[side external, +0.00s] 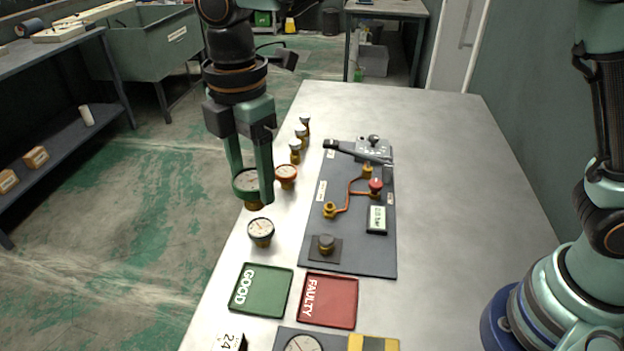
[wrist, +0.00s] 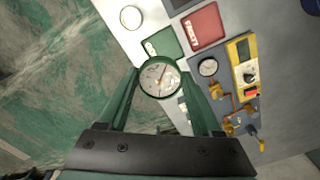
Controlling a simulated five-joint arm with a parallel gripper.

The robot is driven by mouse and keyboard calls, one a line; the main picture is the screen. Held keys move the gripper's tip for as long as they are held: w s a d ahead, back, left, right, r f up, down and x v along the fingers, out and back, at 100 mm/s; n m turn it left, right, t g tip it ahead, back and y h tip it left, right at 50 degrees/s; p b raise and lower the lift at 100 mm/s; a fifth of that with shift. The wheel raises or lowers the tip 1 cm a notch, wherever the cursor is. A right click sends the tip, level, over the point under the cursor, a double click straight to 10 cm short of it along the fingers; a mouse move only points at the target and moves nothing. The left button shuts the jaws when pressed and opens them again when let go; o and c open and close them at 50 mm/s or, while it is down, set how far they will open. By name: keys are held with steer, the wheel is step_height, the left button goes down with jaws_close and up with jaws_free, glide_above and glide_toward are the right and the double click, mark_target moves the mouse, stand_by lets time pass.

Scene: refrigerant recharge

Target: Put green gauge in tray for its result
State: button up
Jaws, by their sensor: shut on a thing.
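My gripper (side external: 253,190) is shut on the green gauge (side external: 246,181), a round white dial with a green rim and a brass underside. It is held above the left edge of the table, with its dial facing up. In the wrist view the green gauge (wrist: 160,78) sits between the two fingers; its reading is too small to tell. The green tray marked GOOD (side external: 272,297) and the red tray marked FAULTY (side external: 340,298) lie side by side at the front of the table. Both are empty and apart from my gripper.
A black-rimmed gauge (side external: 261,228) and an orange-rimmed gauge (side external: 287,172) stand near the held one. Several small fittings (side external: 301,131) line the left edge. A dark board (side external: 345,257) carries a lever, a red knob, orange pipes and a display.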

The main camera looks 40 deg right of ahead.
steer(key=shift+s+a+r+n, duration=0.15)
steer(key=shift+s+a+r, duration=0.15)
steer(key=shift+s+a, duration=0.15)
steer(key=shift+s+a+r+n, duration=0.15)
steer(key=shift+s+a+r, duration=0.15)
steer(key=shift+a, duration=0.25)
step_height(320, 180, down, 20)
steer(key=shift+r, duration=0.1)
steer(key=o, duration=1.3)
steer(key=shift+o, duration=0.2)
